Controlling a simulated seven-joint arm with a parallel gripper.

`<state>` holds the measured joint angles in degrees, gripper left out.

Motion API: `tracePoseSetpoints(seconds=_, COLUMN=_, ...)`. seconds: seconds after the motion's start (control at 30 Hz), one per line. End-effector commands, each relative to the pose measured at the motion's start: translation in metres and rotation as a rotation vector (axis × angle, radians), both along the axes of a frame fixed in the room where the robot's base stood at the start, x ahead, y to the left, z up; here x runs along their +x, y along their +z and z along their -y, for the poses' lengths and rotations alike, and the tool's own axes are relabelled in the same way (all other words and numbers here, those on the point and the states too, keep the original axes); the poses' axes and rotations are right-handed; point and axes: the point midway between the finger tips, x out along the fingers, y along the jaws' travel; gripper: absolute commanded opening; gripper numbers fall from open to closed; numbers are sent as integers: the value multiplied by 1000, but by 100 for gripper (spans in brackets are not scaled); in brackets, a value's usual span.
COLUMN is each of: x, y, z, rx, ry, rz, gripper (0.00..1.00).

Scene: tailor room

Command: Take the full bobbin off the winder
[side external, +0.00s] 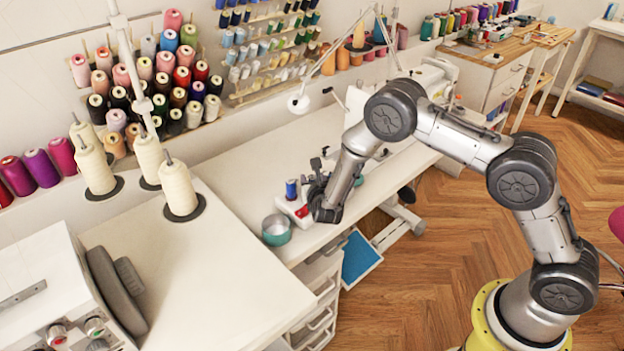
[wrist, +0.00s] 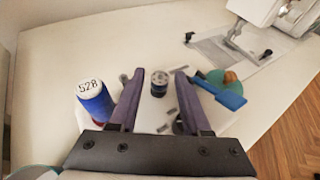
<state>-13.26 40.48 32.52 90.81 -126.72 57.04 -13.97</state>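The winder (side external: 292,208) is a small white device with a red part, standing on the white table. In the wrist view, its pale base (wrist: 150,113) shows between and below my fingers. The bobbin (wrist: 159,82), dark and small with a pale top, stands upright there. My gripper (wrist: 157,72) is open, with one dark finger on each side of the bobbin and a visible gap on both sides. I cannot tell how the finger height compares with the bobbin. In the side view, my arm hides the bobbin and fingertips.
A blue thread spool (wrist: 92,98) marked 528 stands just left of my left finger. A blue-handled item (wrist: 222,92) and a teal round thing (wrist: 212,77) lie close to the right finger. A teal tin (side external: 276,230) stands near the table edge. A sewing machine (wrist: 262,12) is beyond.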

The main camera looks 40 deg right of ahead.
Motion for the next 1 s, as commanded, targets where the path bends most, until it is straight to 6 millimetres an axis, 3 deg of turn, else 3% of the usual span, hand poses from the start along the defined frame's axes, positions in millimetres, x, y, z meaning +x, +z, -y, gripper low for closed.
tracePoseSetpoints(seconds=0.03, x=0, y=0, z=0, rx=0, ry=0, rz=0, gripper=36)
tracePoseSetpoints(seconds=0.23, x=0, y=0, z=0, rx=0, ry=0, rz=0, gripper=0)
tracePoseSetpoints(seconds=0.73, x=0, y=5, z=0, rx=-1, ry=0, rz=1, gripper=0)
tracePoseSetpoints(seconds=1.0, x=-3, y=37, z=0, rx=1, ry=1, rz=2, gripper=0)
